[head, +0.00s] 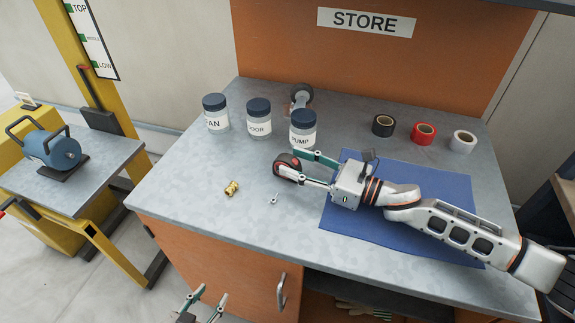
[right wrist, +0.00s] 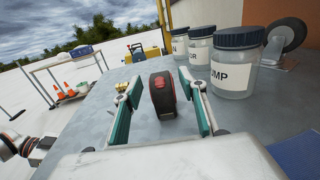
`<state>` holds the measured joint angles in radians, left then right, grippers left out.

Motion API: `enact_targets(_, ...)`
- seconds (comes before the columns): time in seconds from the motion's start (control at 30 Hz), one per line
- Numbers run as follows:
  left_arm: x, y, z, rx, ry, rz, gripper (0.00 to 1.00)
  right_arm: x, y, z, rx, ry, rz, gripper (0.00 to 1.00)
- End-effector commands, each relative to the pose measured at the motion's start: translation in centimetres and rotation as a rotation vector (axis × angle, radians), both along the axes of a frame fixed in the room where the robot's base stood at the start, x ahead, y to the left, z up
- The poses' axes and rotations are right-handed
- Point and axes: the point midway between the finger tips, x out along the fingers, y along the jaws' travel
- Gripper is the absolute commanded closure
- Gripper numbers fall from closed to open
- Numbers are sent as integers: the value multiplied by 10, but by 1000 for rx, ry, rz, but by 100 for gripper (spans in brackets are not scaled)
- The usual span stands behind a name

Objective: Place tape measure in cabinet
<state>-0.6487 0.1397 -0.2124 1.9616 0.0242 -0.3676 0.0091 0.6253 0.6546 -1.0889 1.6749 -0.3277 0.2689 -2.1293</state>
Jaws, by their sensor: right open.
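The tape measure (head: 285,164), dark with a red patch, stands on the grey worktop (head: 180,185). My right gripper (head: 296,166) is open around it, one finger on each side. In the right wrist view the tape measure (right wrist: 162,94) stands between the green-padded fingers, with a gap visible on both sides. The orange cabinet (head: 215,255) is under the worktop; its front door with a metal handle (head: 282,292) looks shut. My left gripper (head: 214,292) is at the bottom edge, in front of the cabinet, with its fingers apart and nothing visible between them.
Labelled jars, including PUMP (head: 303,133), and a caster wheel (head: 301,95) stand behind the tape measure. A brass fitting (head: 232,188) and a small bolt (head: 274,199) lie nearby. Tape rolls (head: 424,133) stand behind the blue mat (head: 430,240). Gloves (head: 360,311) lie in the open shelf below.

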Motion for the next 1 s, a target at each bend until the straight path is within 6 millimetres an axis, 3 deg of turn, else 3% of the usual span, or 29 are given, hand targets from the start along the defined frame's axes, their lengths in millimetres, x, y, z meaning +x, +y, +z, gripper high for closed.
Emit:
enact_targets(0.2, 1, 0, 6, 0, -3, 0, 61, 12, 23, 1, 0, -2, 0, 58)
enact_targets(0.47, 1, 0, 6, -1, -4, 0, 61, 14, 25, 0, 0, -1, 0, 58)
enact_targets(0.63, 1, 0, 6, -1, -4, 0, 61, 13, 25, 0, 0, -1, 0, 97)
enact_targets(0.67, 1, 0, 5, 0, -3, 0, 61, 13, 25, 0, 0, -1, 0, 100)
enact_targets(1.0, 1, 0, 6, 0, -3, 0, 61, 14, 25, 3, 1, -3, 0, 100)
